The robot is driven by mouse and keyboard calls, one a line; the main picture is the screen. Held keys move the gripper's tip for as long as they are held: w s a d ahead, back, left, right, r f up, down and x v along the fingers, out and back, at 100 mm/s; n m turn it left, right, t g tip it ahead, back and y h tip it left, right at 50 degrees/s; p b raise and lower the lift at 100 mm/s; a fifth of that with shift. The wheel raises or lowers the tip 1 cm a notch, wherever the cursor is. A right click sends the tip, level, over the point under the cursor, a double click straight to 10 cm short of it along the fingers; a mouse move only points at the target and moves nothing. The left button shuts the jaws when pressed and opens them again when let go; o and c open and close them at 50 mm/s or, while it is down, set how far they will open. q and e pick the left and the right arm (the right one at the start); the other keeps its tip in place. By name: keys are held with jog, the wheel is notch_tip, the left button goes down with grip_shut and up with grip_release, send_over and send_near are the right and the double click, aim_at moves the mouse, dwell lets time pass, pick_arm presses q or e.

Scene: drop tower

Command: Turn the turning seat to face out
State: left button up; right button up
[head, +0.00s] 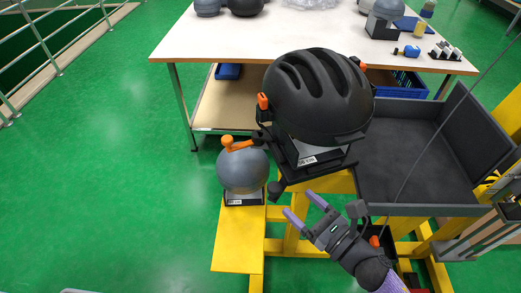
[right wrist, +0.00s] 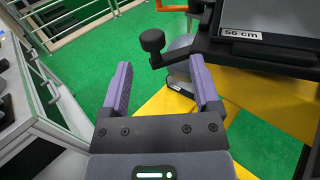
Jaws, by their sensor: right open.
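The turning seat (head: 332,164) is a dark block with a white size label at its lower front, on the yellow frame in the head view. A black helmet (head: 318,92) with orange clips sits on it. A dark arm with a knob (head: 276,188) sticks out at the seat's lower left. In the right wrist view the seat (right wrist: 270,47) reads "56 cm" and its knob (right wrist: 152,40) shows just beyond the fingers. My right gripper (head: 299,204) is open and empty, its purple fingers below and right of the knob, apart from it; it also shows in the right wrist view (right wrist: 156,72). My left gripper is out of view.
A dark open bin (head: 412,155) lies to the right. A white table (head: 215,50) with several objects stands behind. Green floor at left is clear.

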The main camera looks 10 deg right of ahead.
aim_at(279, 191)
jog(key=shift+a, duration=0.5)
jog(key=x, duration=0.7)
jog(key=shift+w+a, duration=0.25)
jog(key=shift+w, duration=0.05)
jog(key=shift+w+a, duration=0.2)
jog(key=shift+w, duration=0.2)
jog(key=shift+c, duration=0.3)
jog(key=c, duration=1)
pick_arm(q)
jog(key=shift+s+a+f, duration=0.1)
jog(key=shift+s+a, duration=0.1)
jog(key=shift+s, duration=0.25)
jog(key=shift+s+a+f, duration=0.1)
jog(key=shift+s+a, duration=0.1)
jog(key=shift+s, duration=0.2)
pick_arm(e)
grip_shut()
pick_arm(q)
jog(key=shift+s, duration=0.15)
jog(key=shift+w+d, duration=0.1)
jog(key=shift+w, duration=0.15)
